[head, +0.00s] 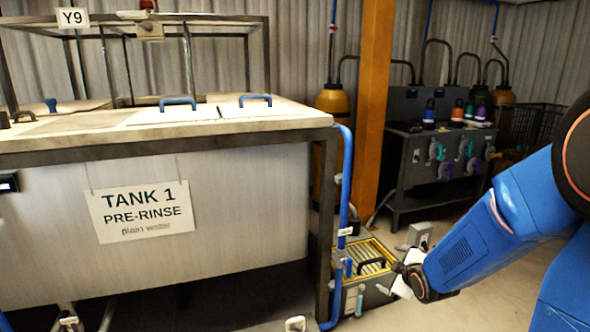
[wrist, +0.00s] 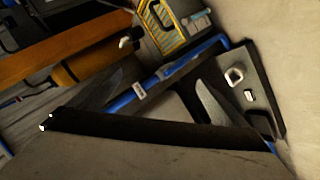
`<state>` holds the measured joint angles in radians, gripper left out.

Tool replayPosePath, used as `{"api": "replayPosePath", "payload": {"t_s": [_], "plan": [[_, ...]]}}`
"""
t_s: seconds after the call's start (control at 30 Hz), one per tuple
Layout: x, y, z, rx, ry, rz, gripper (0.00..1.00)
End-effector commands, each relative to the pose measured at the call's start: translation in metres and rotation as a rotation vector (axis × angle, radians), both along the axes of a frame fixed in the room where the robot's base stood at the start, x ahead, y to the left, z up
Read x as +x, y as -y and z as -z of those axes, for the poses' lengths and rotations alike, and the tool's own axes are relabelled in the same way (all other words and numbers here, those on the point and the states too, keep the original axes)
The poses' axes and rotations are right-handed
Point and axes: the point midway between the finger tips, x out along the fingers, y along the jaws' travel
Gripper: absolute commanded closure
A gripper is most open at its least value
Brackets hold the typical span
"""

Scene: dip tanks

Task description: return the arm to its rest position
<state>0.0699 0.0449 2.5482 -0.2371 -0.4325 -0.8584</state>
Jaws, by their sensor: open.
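My blue arm (head: 480,235) reaches in from the right edge of the head view, bent down and to the left. My gripper (head: 401,273) is at its end, low in the view, with pale fingertips set apart and nothing seen between them. It appears in front of the floor unit with the yellow grating (head: 372,258), right of Tank 1 (head: 240,215). In the wrist view two grey finger shapes stand apart, with the blue pipe (wrist: 130,97) beyond them. I cannot tell the exact gap to the tank or pipe.
An orange post (head: 373,110) stands behind the grating unit. A dark bench (head: 405,165) with bottles and pumps is at the back right. The blue pipe runs down the tank's right corner. Bare floor (head: 490,300) shows below my arm.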

Motion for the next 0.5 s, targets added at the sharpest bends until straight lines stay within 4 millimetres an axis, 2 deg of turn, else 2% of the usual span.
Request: {"api": "replayPosePath", "payload": {"t_s": [0.1,0.27,0.5], "plan": [[-0.021,0.003,-0.021,0.053,-0.044,0.070,0.03],[-0.054,0.006,-0.043,0.133,-0.112,0.174,0.03],[-0.112,0.008,-0.072,0.258,-0.210,0.333,0.03]]}}
